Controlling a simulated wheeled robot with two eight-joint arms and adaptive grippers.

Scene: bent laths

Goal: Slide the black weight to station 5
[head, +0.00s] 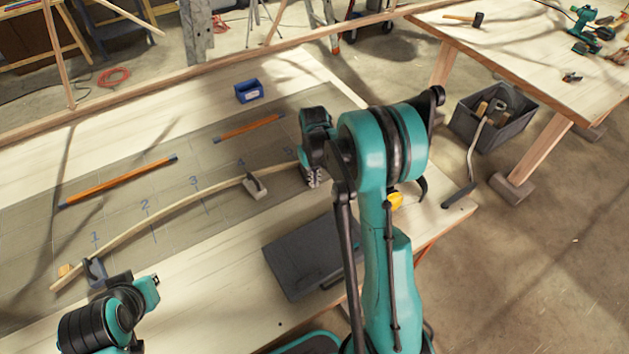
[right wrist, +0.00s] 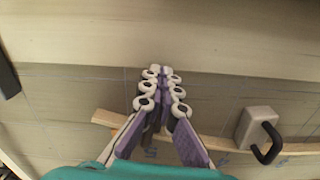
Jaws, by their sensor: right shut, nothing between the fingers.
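A dark block (head: 94,271), which looks like the black weight, sits at the lath by the mark 1. My left gripper (head: 120,285) is just beside it; its fingers are hidden, so I cannot tell its hold. The pale bent lath (head: 145,221) runs from below mark 1 past 4 towards 5. A light grey weight (head: 255,187) with a dark hook sits at the lath near 4 and also shows in the right wrist view (right wrist: 258,125). My right gripper (head: 312,177) is shut and empty, near the lath's end by 5; its fingertips also show in the right wrist view (right wrist: 160,88).
Two orange-brown sticks (head: 118,182) (head: 250,128) lie behind the lath. A blue box (head: 249,91) stands at the back. A dark flat tray (head: 305,258) lies at the front edge. A tan block (head: 65,270) is at the lath's left end. The mat between 2 and 3 is clear.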

